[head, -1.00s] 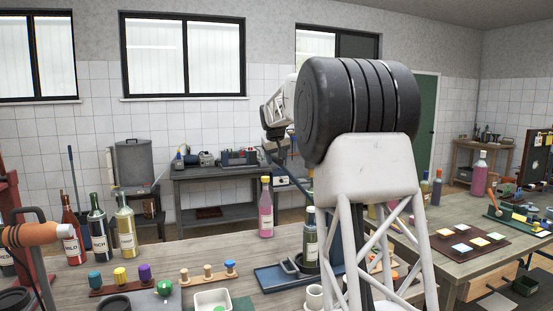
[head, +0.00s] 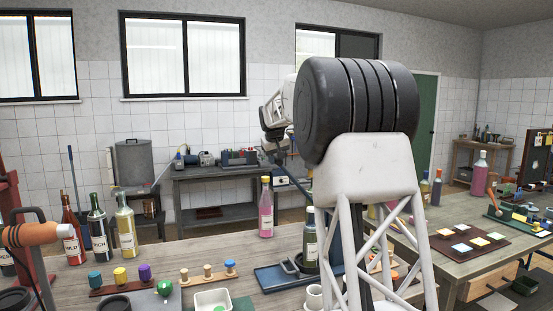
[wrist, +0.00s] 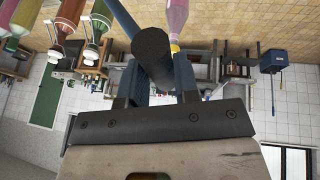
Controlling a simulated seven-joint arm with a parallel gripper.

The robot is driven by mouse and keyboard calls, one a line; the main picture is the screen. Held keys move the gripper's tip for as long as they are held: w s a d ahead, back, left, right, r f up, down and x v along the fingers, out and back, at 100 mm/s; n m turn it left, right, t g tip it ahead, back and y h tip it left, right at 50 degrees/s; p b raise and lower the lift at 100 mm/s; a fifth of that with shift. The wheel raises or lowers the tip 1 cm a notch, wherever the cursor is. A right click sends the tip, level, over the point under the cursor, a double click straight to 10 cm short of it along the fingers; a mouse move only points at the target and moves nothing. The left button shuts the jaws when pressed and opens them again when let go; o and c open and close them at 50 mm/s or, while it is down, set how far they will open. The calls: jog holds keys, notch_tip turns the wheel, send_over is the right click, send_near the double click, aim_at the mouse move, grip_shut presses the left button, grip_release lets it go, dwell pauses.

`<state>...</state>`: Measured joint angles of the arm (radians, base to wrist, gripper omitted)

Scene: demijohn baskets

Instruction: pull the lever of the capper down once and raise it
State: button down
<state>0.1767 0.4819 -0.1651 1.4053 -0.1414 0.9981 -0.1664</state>
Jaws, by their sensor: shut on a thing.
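My gripper (wrist: 160,78) is shut on the dark round grip (wrist: 153,62) of the capper's lever in the wrist view. A blue lever bar (wrist: 128,22) runs up from the grip there. In the head view my gripper (head: 275,142) is partly hidden behind my own arm, well above the table. The capper's blue base (head: 272,279) sits on the table, with its upper part mostly hidden by my arm. A dark bottle (head: 309,242) stands upright at the base. I cannot tell whether the capper's head touches it.
A pink bottle (head: 266,208) stands left of the capper. Dark and yellowish bottles (head: 125,226), coloured stoppers (head: 145,272) and a white dish (head: 212,300) are further left. A side table (head: 470,241) on the right holds a tray with pale squares.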

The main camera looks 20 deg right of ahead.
jog(key=a+f+n+h, duration=0.1)
jog(key=a+f+h, duration=0.2)
jog(key=a+f, duration=0.35)
jog(key=a+f+n+h, duration=0.1)
jog(key=a+f+h, duration=0.25)
jog(key=f, duration=0.55)
jog(key=f+h, duration=0.2)
jog(key=f, duration=0.4)
jog(key=f+t+h, duration=0.1)
jog(key=f+h, duration=0.1)
jog(key=f, duration=0.5)
jog(key=f+n+h, duration=0.1)
jog(key=f+h, duration=0.1)
jog(key=f, duration=0.4)
jog(key=shift+d+f+t, duration=0.2)
jog(key=shift+d+t, duration=0.05)
jog(key=shift+t, duration=0.15)
jog(key=shift+d+f, duration=0.3)
jog(key=shift+f, duration=0.35)
jog(key=c, duration=0.9)
grip_release()
jog(key=shift+o, duration=0.2)
jog(key=shift+r, duration=0.15)
